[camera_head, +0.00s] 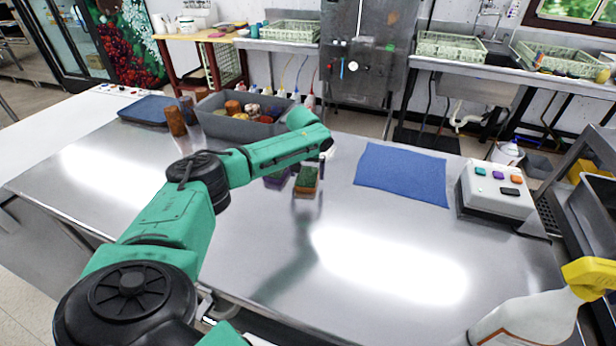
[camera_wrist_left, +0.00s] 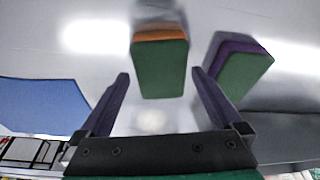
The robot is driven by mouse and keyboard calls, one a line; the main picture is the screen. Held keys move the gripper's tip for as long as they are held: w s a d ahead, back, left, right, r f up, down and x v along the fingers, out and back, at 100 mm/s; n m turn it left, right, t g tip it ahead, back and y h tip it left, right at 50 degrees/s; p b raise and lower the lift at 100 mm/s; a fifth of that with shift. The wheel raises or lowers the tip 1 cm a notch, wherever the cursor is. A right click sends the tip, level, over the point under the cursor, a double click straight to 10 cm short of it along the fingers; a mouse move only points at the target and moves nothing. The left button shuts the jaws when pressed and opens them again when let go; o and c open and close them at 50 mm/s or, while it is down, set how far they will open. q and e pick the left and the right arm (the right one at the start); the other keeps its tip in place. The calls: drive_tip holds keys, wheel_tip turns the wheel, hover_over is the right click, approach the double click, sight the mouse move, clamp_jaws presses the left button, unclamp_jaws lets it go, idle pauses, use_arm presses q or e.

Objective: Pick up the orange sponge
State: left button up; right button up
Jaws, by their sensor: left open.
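The orange sponge (camera_head: 307,180) stands on the steel table in the head view, with a green face and an orange layer. In the left wrist view the orange sponge (camera_wrist_left: 160,66) shows mostly its green side, with the orange band along its far edge. My left gripper (camera_head: 325,150) is partly hidden by its own arm in the head view. In the left wrist view my left gripper (camera_wrist_left: 161,76) is open, its fingers apart on either side of the sponge's near end, with nothing held. My right gripper is not in view.
A purple and green sponge (camera_wrist_left: 240,66) stands close beside it; this purple sponge (camera_head: 277,180) is partly behind my arm. A grey bin (camera_head: 238,128) of items lies behind. A blue cloth (camera_head: 402,174) and a button box (camera_head: 495,192) are right. The front table is clear.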

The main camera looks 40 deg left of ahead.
sight(307, 177)
use_arm(q)
drive_tip(key=shift+x, duration=0.75)
drive_tip(key=shift+a+f, duration=0.15)
drive_tip(key=shift+f, duration=0.25)
drive_tip(key=c, duration=1.2)
drive_tip(key=shift+o, duration=0.2)
drive_tip(key=shift+r, duration=0.1)
wheel_tip(307, 177, up, 20)
drive_tip(key=b, duration=0.2)
drive_tip(key=shift+b, duration=0.3)
